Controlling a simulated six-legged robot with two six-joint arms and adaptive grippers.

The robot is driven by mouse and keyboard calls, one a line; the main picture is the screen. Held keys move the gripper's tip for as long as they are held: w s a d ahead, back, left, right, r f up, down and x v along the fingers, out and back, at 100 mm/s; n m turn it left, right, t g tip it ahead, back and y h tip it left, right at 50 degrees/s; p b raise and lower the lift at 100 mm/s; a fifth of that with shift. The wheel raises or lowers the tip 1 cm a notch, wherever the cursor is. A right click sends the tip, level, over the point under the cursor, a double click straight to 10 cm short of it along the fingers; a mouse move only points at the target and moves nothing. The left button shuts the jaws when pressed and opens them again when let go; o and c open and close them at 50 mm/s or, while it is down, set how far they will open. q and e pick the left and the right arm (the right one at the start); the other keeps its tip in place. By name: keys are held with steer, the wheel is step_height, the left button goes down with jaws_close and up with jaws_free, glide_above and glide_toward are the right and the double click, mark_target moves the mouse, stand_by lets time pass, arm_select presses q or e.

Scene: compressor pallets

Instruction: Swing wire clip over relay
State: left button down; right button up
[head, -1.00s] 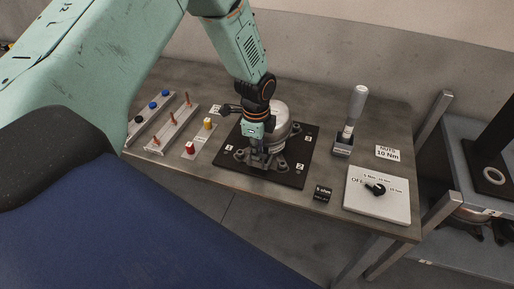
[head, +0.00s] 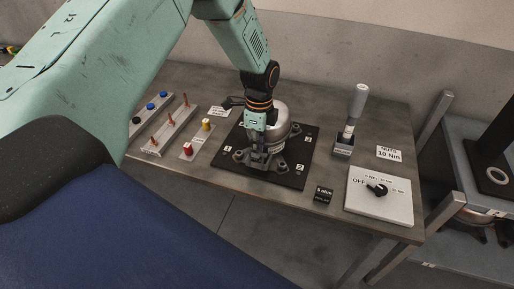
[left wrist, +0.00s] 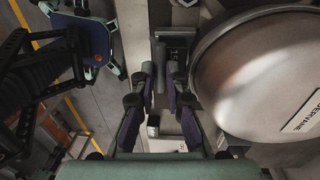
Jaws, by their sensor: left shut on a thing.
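The silver domed compressor (head: 281,115) stands on a black pallet (head: 289,179) on the table. In the left wrist view its dome (left wrist: 255,75) fills the right side. My left gripper (head: 257,160) points down at the near side of the compressor. In the left wrist view my left gripper's dark fingers (left wrist: 160,85) are close together beside the dome. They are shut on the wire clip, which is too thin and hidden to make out. A grey box-shaped part, seemingly the relay (left wrist: 174,45), shows just beyond the fingers, beside the dome. My right gripper is not in view.
Racks with blue and black caps (head: 150,106), copper pins (head: 170,125) and red and yellow posts (head: 188,148) lie left.

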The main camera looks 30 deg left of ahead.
arm_select(q)
steer(key=c, duration=1.4)
jaws_free()
